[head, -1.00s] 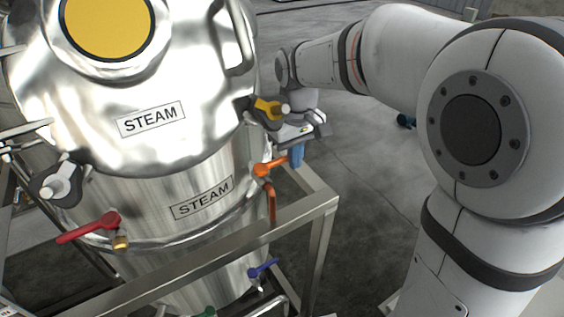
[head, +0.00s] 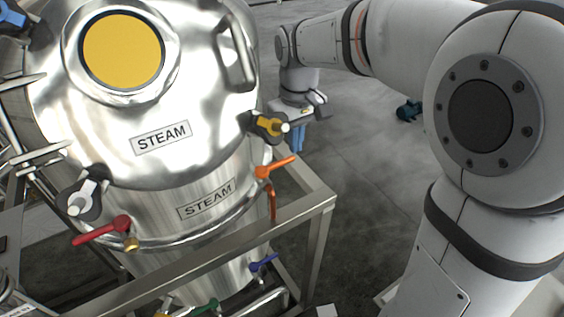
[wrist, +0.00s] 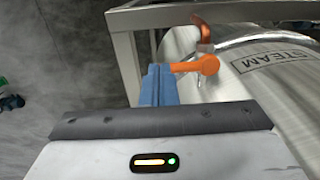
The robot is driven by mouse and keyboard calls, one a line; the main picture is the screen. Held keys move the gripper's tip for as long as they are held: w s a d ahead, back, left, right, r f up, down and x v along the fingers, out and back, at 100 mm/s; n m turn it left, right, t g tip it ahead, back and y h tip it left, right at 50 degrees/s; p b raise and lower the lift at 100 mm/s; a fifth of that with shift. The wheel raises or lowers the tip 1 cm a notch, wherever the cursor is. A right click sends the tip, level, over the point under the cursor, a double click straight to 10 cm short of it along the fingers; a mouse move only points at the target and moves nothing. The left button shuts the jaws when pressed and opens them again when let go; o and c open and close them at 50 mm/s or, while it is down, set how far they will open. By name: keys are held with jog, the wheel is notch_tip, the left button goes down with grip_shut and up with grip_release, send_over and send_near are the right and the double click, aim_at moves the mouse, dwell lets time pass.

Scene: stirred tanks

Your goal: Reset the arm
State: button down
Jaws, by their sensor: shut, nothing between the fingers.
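My arm reaches from the right side of the head view toward the back of a shiny steel tank. My gripper (head: 298,138) has blue fingers pointing down, just right of the tank and beyond the orange valve handle (head: 276,167). In the wrist view the blue fingers (wrist: 158,86) are together with nothing between them. The orange handle (wrist: 196,65) appears just right of the fingertips there; whether they touch I cannot tell.
The steel tank (head: 150,215) carries STEAM labels, clamps, and a red handle (head: 102,230). A blue handle (head: 264,263) and a green handle (head: 205,307) sit low. A metal frame (head: 290,218) surrounds the tank. Open floor (head: 365,190) lies to the right.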

jog(key=shift+r, duration=0.2)
dwell(0.3)
jog(key=s+d+f+m+t+b, duration=0.1)
jog(key=s+d+f+m, duration=0.1)
jog(key=s+d, duration=0.5)
jog(key=s+d+f+m+t+b, duration=0.2)
jog(key=s+d+f+m, duration=0.1)
jog(key=s+d, duration=0.4)
jog(key=shift+s+d+m, duration=0.15)
jog(key=shift+s+m, duration=0.75)
jog(key=shift+s, duration=0.15)
